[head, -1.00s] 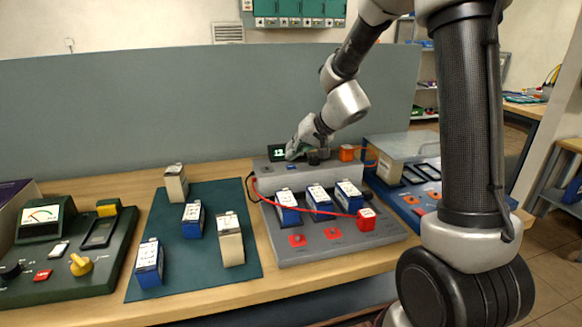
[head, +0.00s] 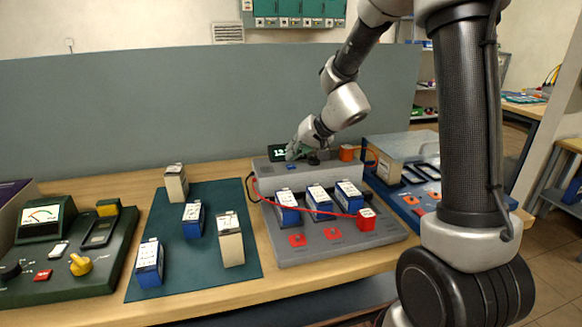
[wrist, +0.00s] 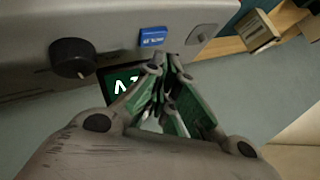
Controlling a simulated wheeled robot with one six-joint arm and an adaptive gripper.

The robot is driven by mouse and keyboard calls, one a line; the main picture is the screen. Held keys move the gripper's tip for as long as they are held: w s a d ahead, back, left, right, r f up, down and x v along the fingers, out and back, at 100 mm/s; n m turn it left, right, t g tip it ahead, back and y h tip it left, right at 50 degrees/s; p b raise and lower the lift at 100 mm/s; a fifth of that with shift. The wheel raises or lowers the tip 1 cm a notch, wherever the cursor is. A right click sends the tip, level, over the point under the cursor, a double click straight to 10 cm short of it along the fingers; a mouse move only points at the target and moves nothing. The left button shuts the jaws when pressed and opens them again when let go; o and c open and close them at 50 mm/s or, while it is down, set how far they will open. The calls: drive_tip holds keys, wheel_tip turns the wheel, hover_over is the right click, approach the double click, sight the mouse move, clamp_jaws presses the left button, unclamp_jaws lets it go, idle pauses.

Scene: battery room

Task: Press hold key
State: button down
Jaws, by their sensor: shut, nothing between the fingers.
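The hold key is a small blue key with white lettering (wrist: 153,37) on the grey panel of the charger unit. It also shows in the head view (head: 291,167), just below my gripper (head: 292,154). In the wrist view my gripper (wrist: 168,62) has its fingertips together and empty, close to the key's lower edge in the picture. I cannot tell whether they touch it. A dark display with bright digits (wrist: 122,84) lies behind the fingers, partly hidden by them.
A black knob (wrist: 73,58) and a grey button (wrist: 202,33) flank the key. The grey charger (head: 330,245) holds several blue batteries, with a red clip (head: 366,219) and lead in front. A green mat (head: 180,270) with batteries lies left. A grey partition (head: 150,110) stands behind.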

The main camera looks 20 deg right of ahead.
sight(293, 165)
drive_tip(key=shift+f, duration=0.15)
idle(0.4)
drive_tip(key=shift+f, duration=0.25)
drive_tip(key=shift+f, duration=0.35)
idle(0.6)
idle(0.3)
drive_tip(key=shift+r, duration=0.8)
drive_tip(key=shift+r, duration=0.1)
drive_tip(key=shift+r, duration=2.4)
